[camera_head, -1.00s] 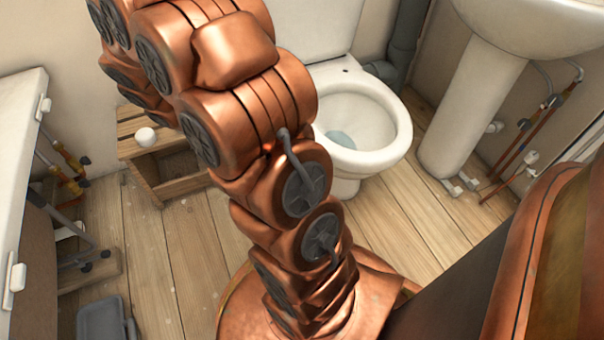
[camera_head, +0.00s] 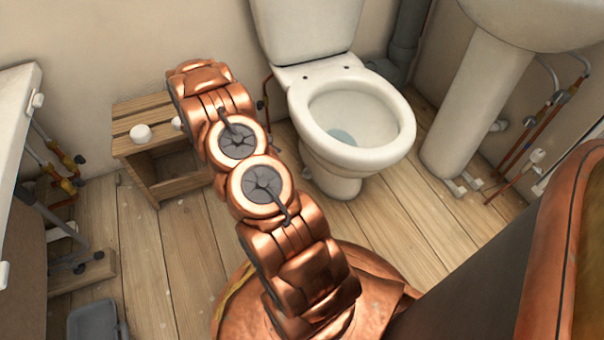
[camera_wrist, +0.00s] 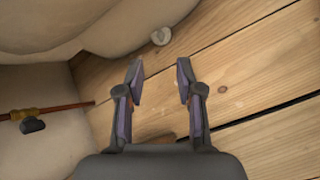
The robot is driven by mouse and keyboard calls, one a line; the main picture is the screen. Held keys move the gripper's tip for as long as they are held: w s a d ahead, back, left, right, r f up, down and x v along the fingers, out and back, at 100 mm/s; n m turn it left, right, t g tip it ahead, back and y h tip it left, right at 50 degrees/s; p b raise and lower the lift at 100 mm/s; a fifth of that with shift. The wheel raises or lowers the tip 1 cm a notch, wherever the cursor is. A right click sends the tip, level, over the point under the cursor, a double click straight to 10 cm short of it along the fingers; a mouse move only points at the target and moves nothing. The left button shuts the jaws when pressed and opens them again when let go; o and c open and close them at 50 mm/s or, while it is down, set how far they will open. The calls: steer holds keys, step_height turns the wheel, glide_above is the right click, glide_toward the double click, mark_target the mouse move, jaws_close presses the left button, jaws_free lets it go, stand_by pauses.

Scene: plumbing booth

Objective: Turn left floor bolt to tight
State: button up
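The white toilet (camera_head: 350,130) stands on the floorboards, and its base shows at the top of the wrist view (camera_wrist: 100,25). A small pale round bolt head (camera_wrist: 161,36) sits by the edge of that base, apparently the left floor bolt. It also shows low on the toilet's left side in the head view (camera_head: 306,173). My gripper (camera_wrist: 160,74) is open and empty, with the bolt head beyond the gap between its fingertips. The fingers do not touch it. In the head view my arm hides the gripper. I cannot tell how tight the bolt is.
A wooden crate-like stool (camera_head: 180,185) with a white round object (camera_head: 140,132) on top stands left of the toilet. A copper pipe with a dark valve (camera_wrist: 33,124) runs along the wall at left in the wrist view. A sink pedestal (camera_head: 470,115) stands right.

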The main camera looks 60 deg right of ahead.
steer(key=n+b, duration=0.1)
steer(key=n, duration=0.1)
glide_toward(303, 172)
steer(key=shift+s+d+f+h, duration=0.2)
steer(key=shift+s+d+f, duration=0.05)
steer(key=shift+f, duration=0.15)
steer(key=shift+s+d+f+h, duration=0.2)
steer(key=shift+s+f, duration=0.05)
steer(key=shift+f, duration=0.1)
steer(key=b+x, duration=0.3)
steer(key=x, duration=0.2)
steer(key=shift+d+f, duration=0.1)
steer(key=shift+f, duration=0.2)
steer(key=shift+b+x, duration=0.3)
steer(key=shift+x, duration=0.65)
steer(key=shift+r, duration=0.1)
steer(key=shift+c, duration=0.4)
jaws_close()
